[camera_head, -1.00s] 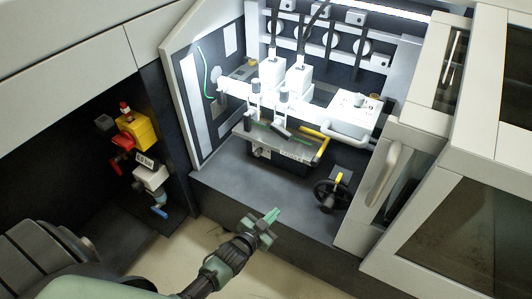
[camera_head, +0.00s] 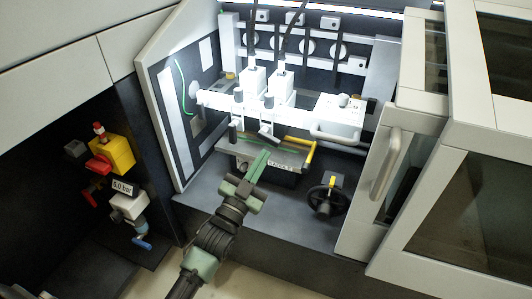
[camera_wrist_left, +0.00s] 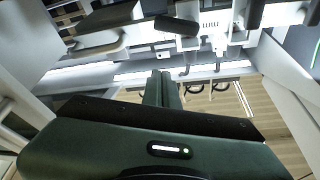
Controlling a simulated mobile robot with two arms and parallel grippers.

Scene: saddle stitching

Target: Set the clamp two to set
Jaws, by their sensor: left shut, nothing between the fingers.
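Two white stitching heads (camera_head: 253,84) (camera_head: 280,90) stand side by side on the machine's white crossbar. I cannot tell which is clamp two, and no set mark is readable. My left gripper (camera_head: 258,162) is shut and empty, its green fingers pointing up just below the right handle, apparently apart from it. In the left wrist view, the shut fingers (camera_wrist_left: 161,88) point toward a dark handle (camera_wrist_left: 177,25). My right gripper is not in view.
A yellow-handled lever (camera_head: 309,156) and a black handwheel (camera_head: 328,199) stand right of my gripper. The open door with its handle (camera_head: 387,163) bounds the right side. A yellow and red valve unit (camera_head: 112,155) with a 6.0 bar label is at the left.

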